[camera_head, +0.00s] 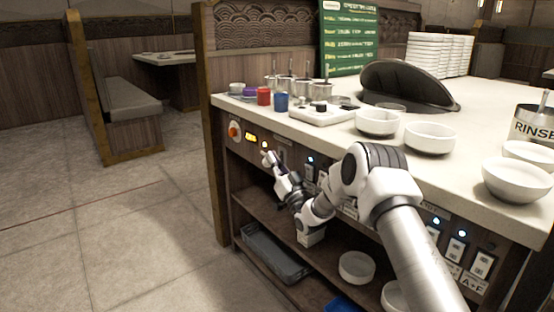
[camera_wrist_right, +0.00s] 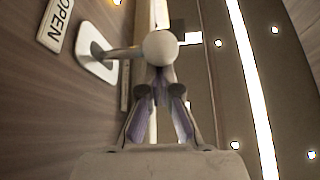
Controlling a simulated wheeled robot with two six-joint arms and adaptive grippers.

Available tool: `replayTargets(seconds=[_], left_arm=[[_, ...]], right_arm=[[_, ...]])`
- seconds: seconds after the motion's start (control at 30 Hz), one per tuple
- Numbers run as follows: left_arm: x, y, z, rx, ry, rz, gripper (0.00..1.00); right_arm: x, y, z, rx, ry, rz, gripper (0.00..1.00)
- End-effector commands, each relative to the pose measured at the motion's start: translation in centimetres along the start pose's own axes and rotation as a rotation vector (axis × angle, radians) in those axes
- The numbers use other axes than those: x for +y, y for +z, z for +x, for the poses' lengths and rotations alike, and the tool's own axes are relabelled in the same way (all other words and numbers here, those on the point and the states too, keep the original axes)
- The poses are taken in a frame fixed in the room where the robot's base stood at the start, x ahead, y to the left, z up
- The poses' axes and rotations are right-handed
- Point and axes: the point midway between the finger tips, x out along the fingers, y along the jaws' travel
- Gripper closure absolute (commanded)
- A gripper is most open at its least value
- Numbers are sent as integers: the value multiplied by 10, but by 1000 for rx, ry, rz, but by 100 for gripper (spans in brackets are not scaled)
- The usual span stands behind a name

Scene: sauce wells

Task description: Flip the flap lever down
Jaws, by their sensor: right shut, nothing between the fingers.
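The flap lever shows close up in the right wrist view: a pale round knob (camera_wrist_right: 160,48) on a short rod that sticks out from a white plate (camera_wrist_right: 97,52) on the wood panel. An "OPEN" label (camera_wrist_right: 55,22) is beside the plate. My right gripper (camera_wrist_right: 161,90) is shut and empty, its fingertips right by the knob; I cannot tell whether they touch it. In the head view my right gripper (camera_head: 275,168) is at the counter's front panel, right of the orange knob (camera_head: 233,132) and lit yellow display (camera_head: 251,136). My left gripper is not in view.
Switches with blue lights (camera_head: 457,248) line the front panel to the right. The shelf below holds a grey tray (camera_head: 275,256) and bowls (camera_head: 357,267). The floor at left is clear.

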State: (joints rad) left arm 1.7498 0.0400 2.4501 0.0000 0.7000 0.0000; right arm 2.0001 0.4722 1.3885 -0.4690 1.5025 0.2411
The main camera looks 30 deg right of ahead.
Motion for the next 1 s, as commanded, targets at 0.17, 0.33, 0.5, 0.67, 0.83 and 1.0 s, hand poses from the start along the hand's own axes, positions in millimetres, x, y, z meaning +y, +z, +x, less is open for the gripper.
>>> replayTargets(seconds=[0.17,0.33,0.5,0.67,0.83,1.0], left_arm=[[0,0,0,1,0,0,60],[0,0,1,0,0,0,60],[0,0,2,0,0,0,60],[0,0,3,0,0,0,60],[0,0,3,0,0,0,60],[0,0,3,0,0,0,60]], right_arm=[[0,10,-6,-1,-73,-125,100],[1,16,-10,-1,-124,-213,100],[2,20,-12,-1,-122,-209,100],[3,22,-13,-1,-121,-208,100],[3,23,-14,-1,-121,-207,100],[3,23,-14,-2,-121,-206,100]])
